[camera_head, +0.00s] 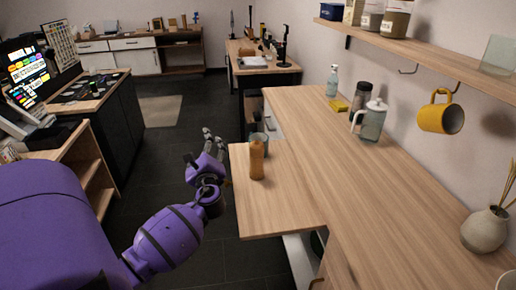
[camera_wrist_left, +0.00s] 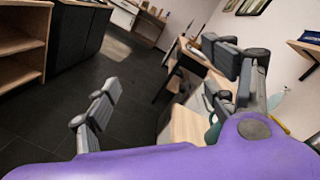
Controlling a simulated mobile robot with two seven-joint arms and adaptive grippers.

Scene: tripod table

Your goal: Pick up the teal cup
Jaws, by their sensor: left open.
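The teal cup (camera_head: 265,140) stands near the left end of the wooden counter, partly hidden behind a brown wooden mill (camera_head: 257,160). In the left wrist view a teal piece (camera_wrist_left: 213,131) shows between the right finger and my purple wrist, mostly covered; it looks like the cup. My left gripper (camera_head: 203,146) is open and empty, off the counter's left edge, to the left of the cup and apart from it. Its spread fingers (camera_wrist_left: 165,88) also show in the left wrist view. My right gripper is not in view.
The wooden counter (camera_head: 310,185) is mostly bare in front. A glass pot (camera_head: 371,122), a dark jar (camera_head: 361,97), a spray bottle (camera_head: 333,81) and a yellow sponge (camera_head: 338,105) stand farther back. A yellow mug (camera_head: 440,116) hangs under the shelf. A vase (camera_head: 486,230) stands at right.

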